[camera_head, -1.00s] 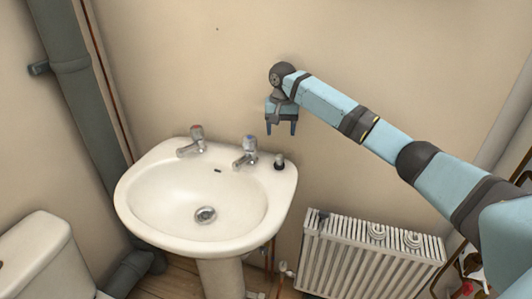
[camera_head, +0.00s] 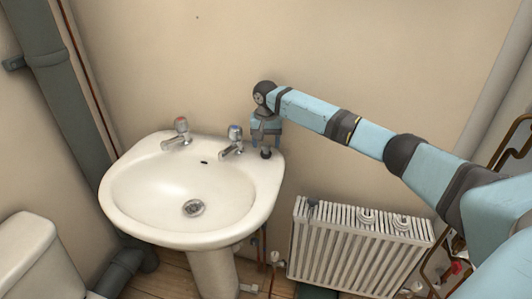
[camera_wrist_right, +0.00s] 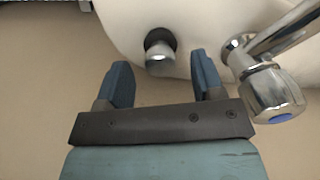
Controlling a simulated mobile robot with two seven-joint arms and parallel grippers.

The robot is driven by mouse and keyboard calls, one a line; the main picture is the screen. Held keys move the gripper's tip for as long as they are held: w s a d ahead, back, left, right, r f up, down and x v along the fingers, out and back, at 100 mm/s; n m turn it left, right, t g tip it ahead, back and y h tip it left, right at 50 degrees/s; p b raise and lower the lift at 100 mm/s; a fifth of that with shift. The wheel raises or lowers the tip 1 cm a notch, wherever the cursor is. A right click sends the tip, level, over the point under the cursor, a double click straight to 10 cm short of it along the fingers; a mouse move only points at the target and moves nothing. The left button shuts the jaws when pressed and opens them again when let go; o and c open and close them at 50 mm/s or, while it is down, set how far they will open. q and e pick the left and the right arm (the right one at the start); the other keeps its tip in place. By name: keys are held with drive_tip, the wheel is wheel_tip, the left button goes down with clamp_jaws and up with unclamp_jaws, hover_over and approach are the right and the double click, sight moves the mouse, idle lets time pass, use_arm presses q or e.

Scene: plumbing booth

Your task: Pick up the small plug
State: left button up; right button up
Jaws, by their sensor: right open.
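The small plug (camera_head: 266,153) stands on the back right corner of the white sink (camera_head: 126,214). It has a black base and a metal top. In the right wrist view the plug (camera_wrist_right: 160,52) sits just beyond and between the two blue fingertips. My right gripper (camera_head: 266,147) points down over that corner and partly hides the plug in the head view. In the right wrist view the right gripper (camera_wrist_right: 162,76) is open, with nothing between its fingers. My left gripper is not in view.
The blue-marked tap (camera_head: 233,143) stands close to the left of my right gripper; it shows in the right wrist view (camera_wrist_right: 270,90). A red-marked tap (camera_head: 179,132) is farther left. A white radiator (camera_head: 350,250) hangs below right. The wall is close behind the sink.

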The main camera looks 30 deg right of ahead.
wheel_tip(320, 180, down, 3)
drive_tip(key=shift+r, duration=0.15)
drive_tip(key=c, duration=1)
drive_tip(key=shift+r, duration=0.1)
drive_tip(key=shift+r, duration=0.1)
